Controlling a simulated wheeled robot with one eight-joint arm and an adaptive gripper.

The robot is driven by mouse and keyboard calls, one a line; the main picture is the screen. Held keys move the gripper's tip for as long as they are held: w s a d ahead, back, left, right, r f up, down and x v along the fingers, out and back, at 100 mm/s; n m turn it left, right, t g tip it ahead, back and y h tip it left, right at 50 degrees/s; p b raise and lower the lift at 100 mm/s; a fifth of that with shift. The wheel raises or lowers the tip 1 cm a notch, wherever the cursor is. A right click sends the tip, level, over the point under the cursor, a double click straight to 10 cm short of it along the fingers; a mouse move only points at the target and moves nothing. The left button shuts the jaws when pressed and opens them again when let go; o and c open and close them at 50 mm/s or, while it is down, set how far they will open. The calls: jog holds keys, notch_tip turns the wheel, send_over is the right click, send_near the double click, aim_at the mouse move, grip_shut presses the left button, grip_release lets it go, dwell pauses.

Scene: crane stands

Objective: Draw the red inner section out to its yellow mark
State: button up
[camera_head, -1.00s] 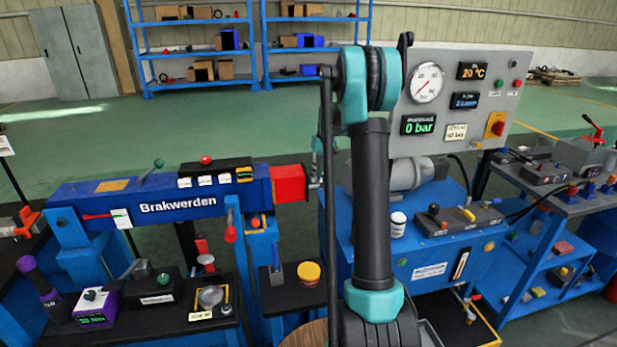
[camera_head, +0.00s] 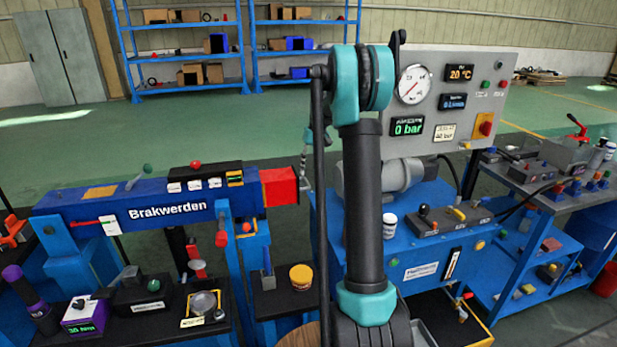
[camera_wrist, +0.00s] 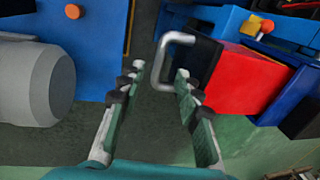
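The red inner section (camera_head: 280,187) sticks a short way out of the right end of the blue boom (camera_head: 120,212) lettered "Brakwerden". In the wrist view the red section (camera_wrist: 243,82) lies right of my gripper (camera_wrist: 160,72), with a grey U-shaped handle (camera_wrist: 177,37) on its dark end face. My gripper is open. The handle's outer bar appears between the two fingertips, nearer the right one; I cannot tell whether it lies at their depth. In the head view the gripper is mostly hidden beside my arm. No yellow mark shows on the red section.
A blue bench with a gauge panel (camera_head: 450,100) and a grey cylinder (camera_head: 397,174) stands right of the boom end. Green floor behind is clear.

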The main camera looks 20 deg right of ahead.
notch_tip(320, 180, up, 8)
jog(key=d, duration=0.1)
jog(key=shift+d, duration=0.25)
jog(key=shift+s+f, duration=0.1)
jog(key=shift+f, duration=0.05)
jog(key=s+a+f+t, duration=0.1)
jog(key=s+a+f, duration=0.2)
jog(key=s, duration=0.9)
jog(key=s+a+f+t+h, duration=0.1)
jog(key=s+a+f, duration=0.2)
jog(key=s+f, duration=0.5)
jog(key=s+a+f+t+h, duration=0.1)
jog(key=s+f, duration=0.5)
jog(key=s, duration=1.2)
jog(key=shift+a+f+t, duration=0.2)
jog(key=shift+a+t, duration=0.4)
jog(key=shift+a, duration=0.35)
